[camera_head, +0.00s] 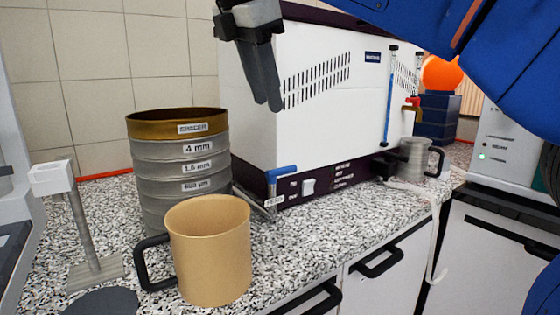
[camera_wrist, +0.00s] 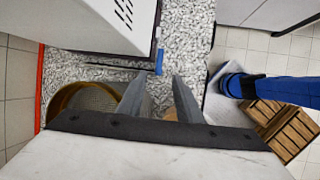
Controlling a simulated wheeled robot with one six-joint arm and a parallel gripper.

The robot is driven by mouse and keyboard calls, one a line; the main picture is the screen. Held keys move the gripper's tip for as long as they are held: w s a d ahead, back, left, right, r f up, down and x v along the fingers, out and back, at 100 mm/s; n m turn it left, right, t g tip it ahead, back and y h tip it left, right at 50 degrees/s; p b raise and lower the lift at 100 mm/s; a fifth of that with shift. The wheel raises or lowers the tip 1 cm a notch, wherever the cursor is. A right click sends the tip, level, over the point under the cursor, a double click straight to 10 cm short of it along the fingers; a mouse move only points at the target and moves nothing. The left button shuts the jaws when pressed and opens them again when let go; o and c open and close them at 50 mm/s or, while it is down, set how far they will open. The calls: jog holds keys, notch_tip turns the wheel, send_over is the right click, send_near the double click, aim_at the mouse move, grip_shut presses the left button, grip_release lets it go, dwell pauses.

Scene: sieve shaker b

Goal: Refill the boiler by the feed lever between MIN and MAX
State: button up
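The boiler is a white box (camera_head: 310,110) with a dark purple base strip on the counter; it also shows at the upper left of the wrist view (camera_wrist: 95,20). The feed lever (camera_head: 281,172) has a blue handle on a metal post at the boiler's front corner, with a small label beside it. In the wrist view the blue handle (camera_wrist: 159,62) lies just beyond my fingertips. A blue sight tube (camera_head: 388,110) stands upright on the boiler's face; its MIN and MAX marks are too small to read. My gripper (camera_head: 268,105) is open and empty, above the lever; its fingers (camera_wrist: 159,78) are spread.
A sieve stack (camera_head: 182,165) stands left of the lever, with a tan mug (camera_head: 210,255) in front. A grey metal cup (camera_head: 413,158) stands right of the boiler. A white stand (camera_head: 52,178) is at far left. Speckled counter (camera_head: 330,235) is clear right of the mug.

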aim_at(286, 167)
jog(key=x, duration=1.6)
jog(key=shift+w+f, duration=0.1)
jog(key=shift+c, duration=0.6)
grip_shut()
